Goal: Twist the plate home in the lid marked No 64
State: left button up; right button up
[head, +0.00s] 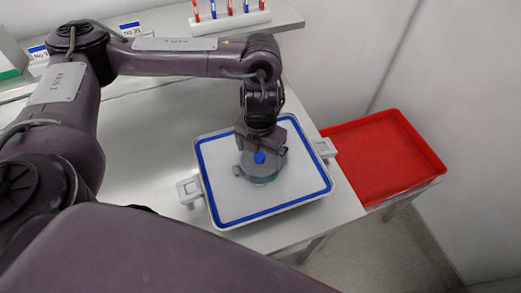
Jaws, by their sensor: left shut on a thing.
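A round grey-green piece (260,179) with a blue knob (260,157) on top lies in the white tray with a blue border (225,214). My left gripper (260,153) points down over it and is shut at the blue knob. The gripper hides much of the round piece, so I cannot tell plate from lid or how they sit together. No mark No 64 is legible. My right gripper is not in view.
The tray stands on a pale bench (146,147) with a grey clamp-like block at each side. A red tray (385,158) is to the right. At the back, a white rack (230,20) holds red and blue pens, near small number signs (131,30).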

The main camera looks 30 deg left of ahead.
pick_arm(q)
jog(key=shift+r, duration=0.1)
dwell(0.5)
dwell(0.4)
jog(key=shift+f, duration=0.2)
jog(key=shift+f+b, duration=0.3)
jog(key=shift+f, duration=0.25)
jog(key=shift+f+b, duration=0.4)
jog(key=shift+f, duration=0.2)
dwell(0.5)
